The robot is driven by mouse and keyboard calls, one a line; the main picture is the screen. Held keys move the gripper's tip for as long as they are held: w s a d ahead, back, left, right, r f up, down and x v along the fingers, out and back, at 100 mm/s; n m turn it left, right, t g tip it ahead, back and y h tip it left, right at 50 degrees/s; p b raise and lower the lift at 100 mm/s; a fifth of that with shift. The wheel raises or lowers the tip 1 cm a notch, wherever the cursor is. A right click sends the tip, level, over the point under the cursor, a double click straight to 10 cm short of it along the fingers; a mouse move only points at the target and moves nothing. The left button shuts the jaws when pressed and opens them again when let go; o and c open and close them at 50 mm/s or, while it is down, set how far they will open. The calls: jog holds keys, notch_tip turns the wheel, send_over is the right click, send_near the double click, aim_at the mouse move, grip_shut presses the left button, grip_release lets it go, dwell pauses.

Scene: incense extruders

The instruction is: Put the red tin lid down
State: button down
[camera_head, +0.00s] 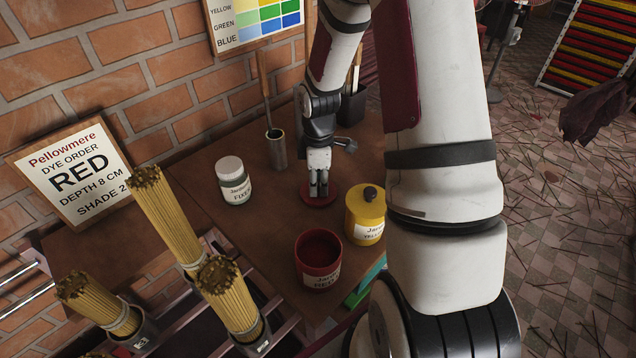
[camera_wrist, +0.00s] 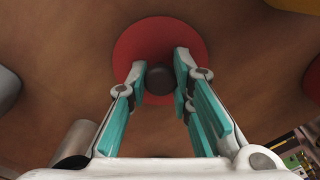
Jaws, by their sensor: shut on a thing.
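The red tin lid (camera_head: 319,198) is a flat red disc at the table's middle in the head view. In the wrist view the lid (camera_wrist: 160,42) has a dark round knob (camera_wrist: 159,80) at its centre. My gripper (camera_head: 319,188) is over the lid, its fingers pointing down. In the wrist view my gripper (camera_wrist: 160,80) is shut on the knob, one teal-padded finger on each side. The lid is at or very close to the tabletop; I cannot tell whether it touches. The open red tin (camera_head: 319,260) stands nearer the front edge, with red contents.
A lidded yellow tin (camera_head: 366,215) stands right of the lid. A white jar (camera_head: 233,180) stands to the left. A metal cylinder (camera_head: 276,150) with a stick stands behind. Bundles of incense sticks (camera_head: 228,290) stand at the front left. The table (camera_head: 275,215) is bare between jar and lid.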

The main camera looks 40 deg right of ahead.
aim_at(319, 182)
jog(key=shift+f, duration=0.2)
jog(key=c, duration=1.4)
grip_release()
notch_tip(319, 182, up, 12)
jog(key=r+p, duration=0.1)
jog(key=p, duration=0.1)
jog(key=s+a+r+m+t+h, duration=0.1)
jog(key=s+a+r+m, duration=0.25)
jog(key=s+r, duration=0.2)
jog(key=s+a+r+m, duration=0.2)
jog(key=s+a+r, duration=0.2)
jog(key=r, duration=0.3)
jog(key=s+a+r+m, duration=0.1)
jog(key=s+a+m, duration=0.1)
jog(key=s, duration=0.3)
jog(key=s+a+r+m+t, duration=0.1)
jog(key=s+a, duration=0.1)
jog(key=s, duration=0.3)
jog(key=s+a+r+m+y, duration=0.1)
jog(key=s+a+r+m, duration=0.1)
jog(key=s, duration=0.3)
jog(key=shift+s+a+m+t, duration=0.3)
jog(key=shift+s+m, duration=0.05)
jog(key=shift+s, duration=0.05)
